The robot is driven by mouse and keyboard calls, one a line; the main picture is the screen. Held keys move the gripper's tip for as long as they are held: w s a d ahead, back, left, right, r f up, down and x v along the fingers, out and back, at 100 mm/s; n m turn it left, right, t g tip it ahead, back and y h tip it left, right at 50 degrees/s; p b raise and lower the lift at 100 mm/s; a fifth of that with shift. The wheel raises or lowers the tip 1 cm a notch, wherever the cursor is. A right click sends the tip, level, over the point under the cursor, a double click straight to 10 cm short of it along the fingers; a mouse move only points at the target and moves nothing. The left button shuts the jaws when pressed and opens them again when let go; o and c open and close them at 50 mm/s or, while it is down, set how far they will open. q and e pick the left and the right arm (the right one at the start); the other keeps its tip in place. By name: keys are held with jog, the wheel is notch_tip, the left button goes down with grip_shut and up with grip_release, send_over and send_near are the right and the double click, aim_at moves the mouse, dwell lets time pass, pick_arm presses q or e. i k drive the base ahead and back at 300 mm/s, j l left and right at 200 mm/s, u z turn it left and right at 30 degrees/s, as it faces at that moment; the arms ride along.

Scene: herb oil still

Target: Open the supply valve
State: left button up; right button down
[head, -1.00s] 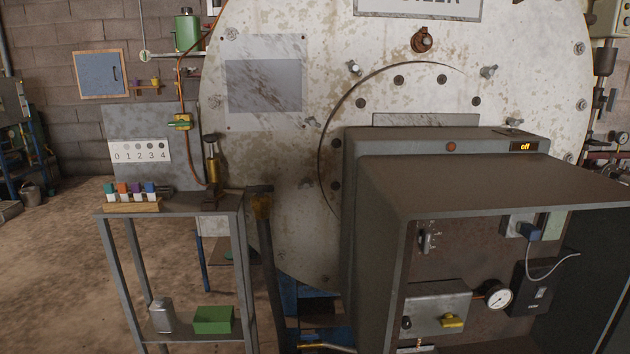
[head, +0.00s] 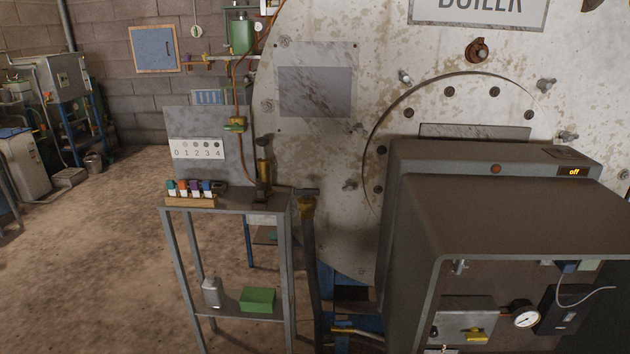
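No label marks a supply valve, so I cannot tell which fitting it is. A yellow handle (head: 476,335) shows on a metal box inside the open burner housing at lower right. A yellow pipe or lever (head: 355,332) lies low beneath the boiler, partly cut off by the housing. Neither of my grippers is in view.
A grey metal stand (head: 245,203) holds a rack of small coloured bottles (head: 190,192), with a green box (head: 258,299) on its lower shelf. The burner housing (head: 500,205) juts forward, its display (head: 573,172) reading "off". Floor (head: 95,260) at left is open.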

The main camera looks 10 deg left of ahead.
aim_at(306, 193)
jog(key=i+j+z, duration=0.1)
jog(key=z, duration=0.4)
jog(key=i+j+z, duration=0.1)
jog(key=z, duration=0.35)
jog(key=i+j+z, duration=0.2)
jog(key=j, duration=0.2)
jog(key=j+z, duration=0.2)
jog(key=j, duration=0.6)
jog(key=i+j+z, duration=0.15)
jog(key=j, duration=0.25)
